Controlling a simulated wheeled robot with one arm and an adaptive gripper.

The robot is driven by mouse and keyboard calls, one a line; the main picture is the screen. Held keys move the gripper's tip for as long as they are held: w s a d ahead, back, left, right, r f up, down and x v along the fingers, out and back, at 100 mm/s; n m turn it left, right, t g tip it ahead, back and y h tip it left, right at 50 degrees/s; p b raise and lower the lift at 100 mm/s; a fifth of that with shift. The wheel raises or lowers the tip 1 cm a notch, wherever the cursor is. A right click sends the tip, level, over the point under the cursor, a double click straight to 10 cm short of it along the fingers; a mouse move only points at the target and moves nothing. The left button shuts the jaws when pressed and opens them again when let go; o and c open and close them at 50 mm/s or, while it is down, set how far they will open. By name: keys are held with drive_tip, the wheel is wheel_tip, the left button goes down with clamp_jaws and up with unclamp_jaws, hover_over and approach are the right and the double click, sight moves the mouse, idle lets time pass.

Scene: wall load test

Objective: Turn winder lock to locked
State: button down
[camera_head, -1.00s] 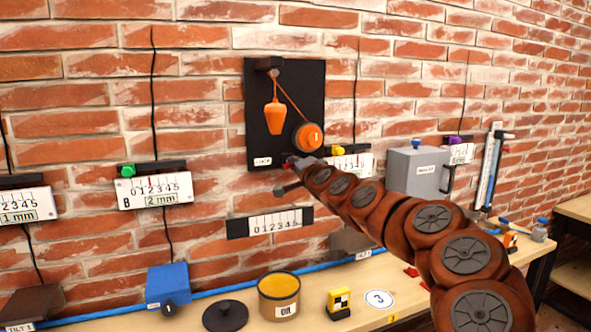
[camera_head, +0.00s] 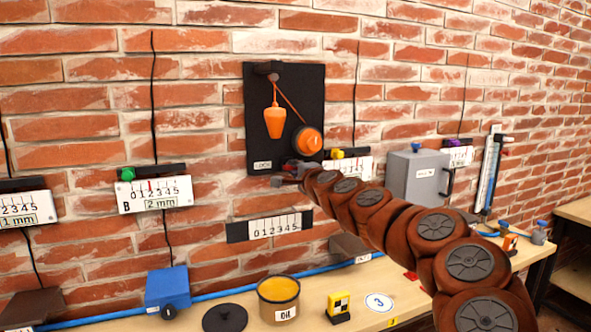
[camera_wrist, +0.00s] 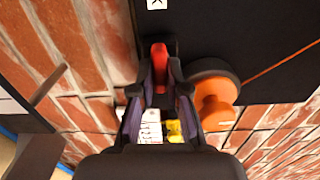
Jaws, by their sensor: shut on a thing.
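The winder is a black board (camera_head: 259,90) on the brick wall with an orange drum (camera_head: 307,141) at its lower right. An orange bob (camera_head: 275,120) hangs from a cord at its upper left. A small red lever (camera_wrist: 159,57) stands below the drum's board area, beside the orange knob (camera_wrist: 213,104) in the wrist view. My gripper (camera_wrist: 160,82) is shut on the red lever, its two fingers on either side. In the head view my gripper (camera_head: 287,178) is at the board's lower edge, and the lever is mostly hidden there.
A grey box (camera_head: 413,175) and a yellow-knobbed gauge (camera_head: 350,167) sit right of the board. A scale strip (camera_head: 271,226) is below. The shelf holds an oil tin (camera_head: 279,308), a blue box (camera_head: 167,287) and a yellow-black block (camera_head: 338,306).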

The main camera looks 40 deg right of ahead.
drive_tip(key=c, duration=1.2)
unclamp_jaws()
drive_tip(key=shift+o, duration=0.2)
drive_tip(key=v, duration=1.2)
